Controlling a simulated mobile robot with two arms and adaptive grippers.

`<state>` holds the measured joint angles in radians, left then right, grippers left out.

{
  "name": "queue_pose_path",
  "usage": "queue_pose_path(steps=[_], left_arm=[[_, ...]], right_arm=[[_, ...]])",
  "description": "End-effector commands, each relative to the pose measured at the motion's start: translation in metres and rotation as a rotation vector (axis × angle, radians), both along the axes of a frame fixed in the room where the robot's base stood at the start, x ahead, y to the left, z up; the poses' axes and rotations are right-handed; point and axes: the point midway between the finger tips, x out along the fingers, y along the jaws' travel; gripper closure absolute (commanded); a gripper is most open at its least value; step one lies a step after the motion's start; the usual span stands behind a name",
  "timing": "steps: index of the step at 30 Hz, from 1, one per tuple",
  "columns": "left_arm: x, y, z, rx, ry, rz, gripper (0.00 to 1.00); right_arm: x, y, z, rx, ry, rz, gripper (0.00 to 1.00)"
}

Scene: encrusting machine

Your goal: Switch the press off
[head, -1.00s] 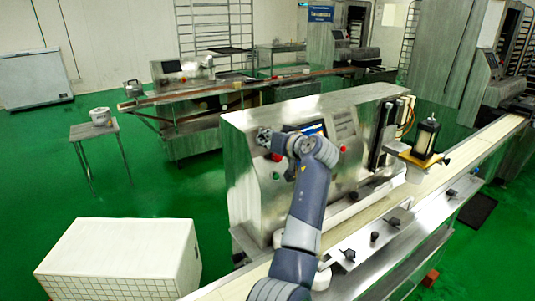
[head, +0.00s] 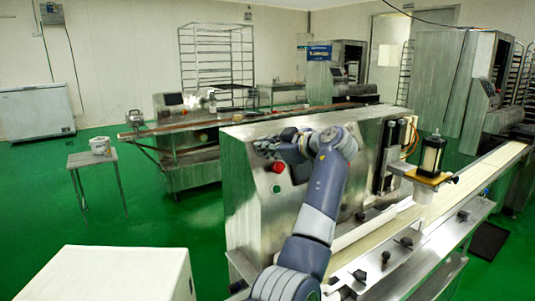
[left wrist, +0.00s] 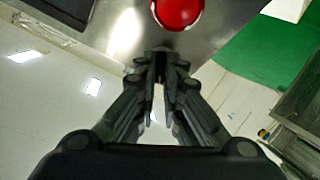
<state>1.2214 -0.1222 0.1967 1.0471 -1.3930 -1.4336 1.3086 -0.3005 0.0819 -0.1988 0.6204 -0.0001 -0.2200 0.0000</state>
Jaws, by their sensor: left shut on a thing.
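The press (head: 245,205) is a steel machine with a sloping front panel. A red button (head: 277,167) sits on that panel, with a green button (head: 276,189) below it. My left gripper (head: 262,146) is just above the red button, close to the panel's upper edge. In the left wrist view the red button (left wrist: 178,10) is at the top edge, beyond the fingertips (left wrist: 160,55) and apart from them in the picture. The fingers are drawn together; what they hold is hidden. My right gripper is out of view.
A conveyor belt (head: 488,165) runs along the press's front, with several dark knobs on its side. A white box (head: 120,275) stands at the lower left and a small table (head: 92,159) behind it. Green floor is clear between them.

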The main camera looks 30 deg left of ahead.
Motion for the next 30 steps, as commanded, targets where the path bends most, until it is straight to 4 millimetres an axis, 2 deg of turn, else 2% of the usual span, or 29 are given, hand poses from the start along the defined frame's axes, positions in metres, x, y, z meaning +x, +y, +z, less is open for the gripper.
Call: queue_pose_path(steps=[12, 30], left_arm=[[0.0000, 0.0002, -0.0022, -0.079, -0.180, 0.099, 1.00], [-0.0002, 0.0001, -0.0027, -0.094, -0.215, 0.117, 1.00]], right_arm=[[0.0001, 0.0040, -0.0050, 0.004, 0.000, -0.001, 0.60], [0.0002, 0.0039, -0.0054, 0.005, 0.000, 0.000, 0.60]])
